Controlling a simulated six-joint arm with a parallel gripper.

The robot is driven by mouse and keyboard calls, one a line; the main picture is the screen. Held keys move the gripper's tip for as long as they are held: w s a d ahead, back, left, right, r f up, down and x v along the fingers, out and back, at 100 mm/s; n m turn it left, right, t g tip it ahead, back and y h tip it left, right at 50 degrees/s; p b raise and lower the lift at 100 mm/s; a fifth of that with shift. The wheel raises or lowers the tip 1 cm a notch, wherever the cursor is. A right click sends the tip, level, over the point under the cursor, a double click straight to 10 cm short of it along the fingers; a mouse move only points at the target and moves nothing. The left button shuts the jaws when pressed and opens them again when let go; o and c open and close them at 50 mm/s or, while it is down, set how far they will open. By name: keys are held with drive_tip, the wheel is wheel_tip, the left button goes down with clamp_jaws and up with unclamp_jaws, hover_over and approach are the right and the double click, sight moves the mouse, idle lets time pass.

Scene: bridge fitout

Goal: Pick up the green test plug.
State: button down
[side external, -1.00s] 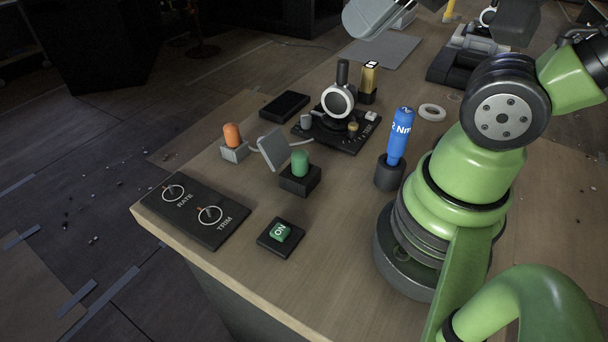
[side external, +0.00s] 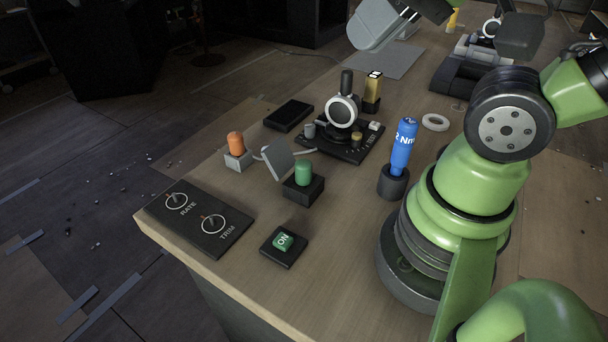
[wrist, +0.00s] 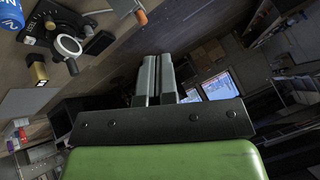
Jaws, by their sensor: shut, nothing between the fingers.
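The green test plug (side external: 303,173) stands upright in a black square holder (side external: 303,191) near the middle of the table in the side external view. I cannot make it out in the wrist view. My gripper's pale grey fingers (wrist: 151,60) are together and empty in the wrist view.
An orange plug (side external: 236,144) in a grey holder and a tilted grey plate (side external: 278,159) stand left of the green plug. A joystick panel (side external: 346,143) is behind it, a blue driver (side external: 404,146) right. A green ON switch (side external: 283,241) is in front. Bare wood lies front right.

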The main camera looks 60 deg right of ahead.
drive_tip(key=c, duration=1.8)
unclamp_jaws()
drive_tip(key=shift+c, duration=0.2)
drive_tip(key=o, duration=0.8)
drive_tip(key=shift+f, duration=0.1)
drive_tip(key=n+g+h, duration=0.2)
drive_tip(key=n+h, duration=1.2)
drive_tip(key=n, duration=1.3)
approach(302, 169)
drive_tip(key=d, duration=0.2)
drive_tip(key=shift+t, duration=0.3)
drive_tip(key=x, duration=1)
drive_tip(key=shift+w+a+f, duration=0.1)
drive_tip(key=shift+a+f, duration=0.1)
drive_tip(key=shift+f, duration=0.15)
